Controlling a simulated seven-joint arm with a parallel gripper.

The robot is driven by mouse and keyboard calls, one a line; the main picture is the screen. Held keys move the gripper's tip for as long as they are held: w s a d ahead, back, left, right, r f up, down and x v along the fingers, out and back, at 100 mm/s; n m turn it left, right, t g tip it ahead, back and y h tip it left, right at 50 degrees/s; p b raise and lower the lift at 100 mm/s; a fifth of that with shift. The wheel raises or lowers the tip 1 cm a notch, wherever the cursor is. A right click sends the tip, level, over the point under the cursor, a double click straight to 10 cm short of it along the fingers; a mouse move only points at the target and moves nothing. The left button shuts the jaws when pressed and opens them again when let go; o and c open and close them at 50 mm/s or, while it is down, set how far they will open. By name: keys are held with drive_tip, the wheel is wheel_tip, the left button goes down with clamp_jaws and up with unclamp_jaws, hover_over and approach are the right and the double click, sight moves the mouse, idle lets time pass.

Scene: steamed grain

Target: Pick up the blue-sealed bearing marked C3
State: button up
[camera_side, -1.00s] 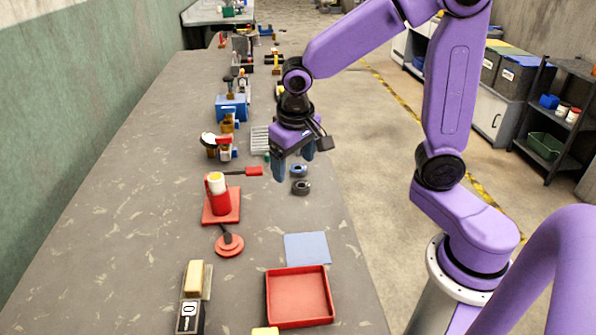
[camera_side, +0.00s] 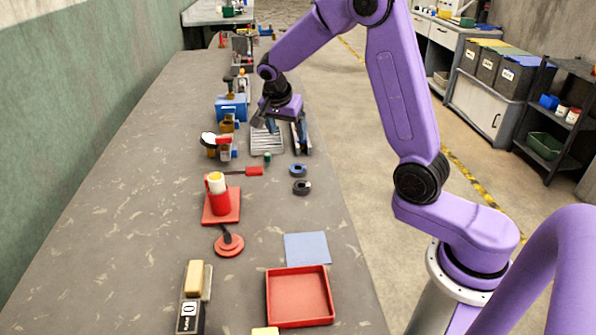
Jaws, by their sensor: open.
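Two small ring-shaped bearings lie flat on the bench near its right edge. The farther one is the blue-sealed bearing (camera_side: 298,170), with a blue ring around a dark centre. The nearer one is a dark bearing (camera_side: 301,187) with a small pale spot on its right. Any C3 marking is too small to read.
The slotted rack (camera_side: 267,150) and a dark metal piece (camera_side: 301,147) stand behind the bearings. A red-handled tool (camera_side: 245,171) lies to their left. A red tray (camera_side: 299,297) and a blue-grey cloth (camera_side: 307,248) lie nearer. The bench between bearings and cloth is clear.

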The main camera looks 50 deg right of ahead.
approach(297, 165)
wheel_tip(297, 165, down, 3)
drive_tip(key=shift+s+d+r, duration=0.1)
drive_tip(key=shift+s+d, duration=0.05)
drive_tip(key=shift+s+x, duration=0.15)
drive_tip(key=shift+x, duration=1.2)
drive_tip(key=shift+s+x, duration=0.15)
drive_tip(key=shift+x, duration=1.15)
drive_tip(key=shift+w, duration=0.1)
drive_tip(key=c, duration=1.2)
